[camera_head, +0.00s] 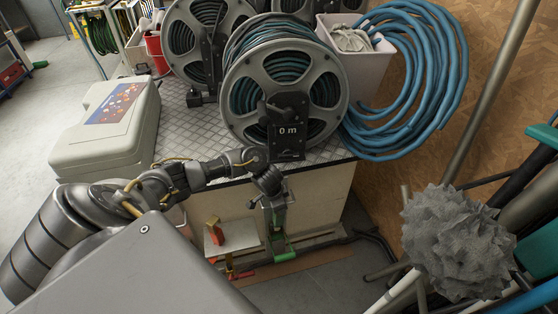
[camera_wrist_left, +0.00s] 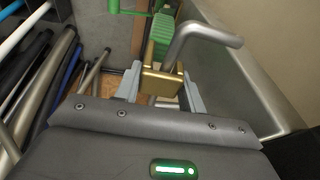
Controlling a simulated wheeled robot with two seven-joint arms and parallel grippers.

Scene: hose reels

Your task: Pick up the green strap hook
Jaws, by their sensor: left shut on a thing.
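The green strap hook shows in the left wrist view as a bent silver hook and a brass-coloured clasp (camera_wrist_left: 160,82), with a ribbed green part (camera_wrist_left: 160,38) beyond. My left gripper (camera_wrist_left: 161,90) is shut on the clasp, one finger on each side. In the head view, my left gripper (camera_head: 274,208) points down in front of the workbench, with the green part (camera_head: 281,247) just below it. The hook itself is too small to make out there. My right gripper is in neither view.
A hose reel marked 0 m (camera_head: 284,80) stands on the metal-topped workbench (camera_head: 190,120), beside a grey case (camera_head: 108,128). A blue hose coil (camera_head: 428,75) hangs at right. Poles and a spiky grey lump (camera_head: 458,243) crowd the lower right. A red-and-yellow tool (camera_head: 232,240) is left of the gripper.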

